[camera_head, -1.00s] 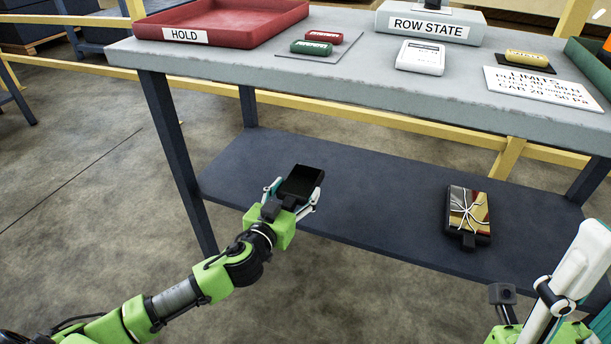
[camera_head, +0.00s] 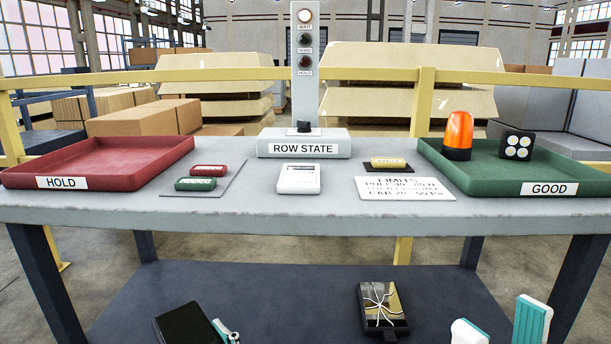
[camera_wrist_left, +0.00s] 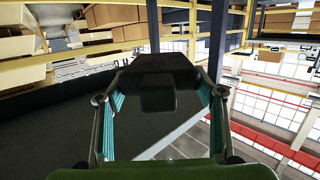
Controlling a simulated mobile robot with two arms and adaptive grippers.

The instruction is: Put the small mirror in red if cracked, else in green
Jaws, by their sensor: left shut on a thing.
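My left gripper (camera_head: 226,333) is shut on a dark rectangular mirror (camera_head: 186,326) at the lower left, over the lower shelf. Its face looks plain black, with no crack lines seen. The left wrist view shows the dark mirror (camera_wrist_left: 160,75) between the fingers. A second mirror (camera_head: 382,303) lies on the lower shelf, its glass crossed by white crack lines. I cannot tell which is smaller. The red HOLD tray (camera_head: 110,166) is at the left of the tabletop, the green GOOD tray (camera_head: 480,182) at the right. My right gripper (camera_head: 500,330) is open and empty at the lower right.
The green tray holds an orange beacon (camera_head: 458,136) and a black lamp (camera_head: 516,145). The red tray looks empty. Between them are a ROW STATE post (camera_head: 305,70), a white device (camera_head: 299,179), small red, green and yellow blocks, and a LIMITS card (camera_head: 403,188).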

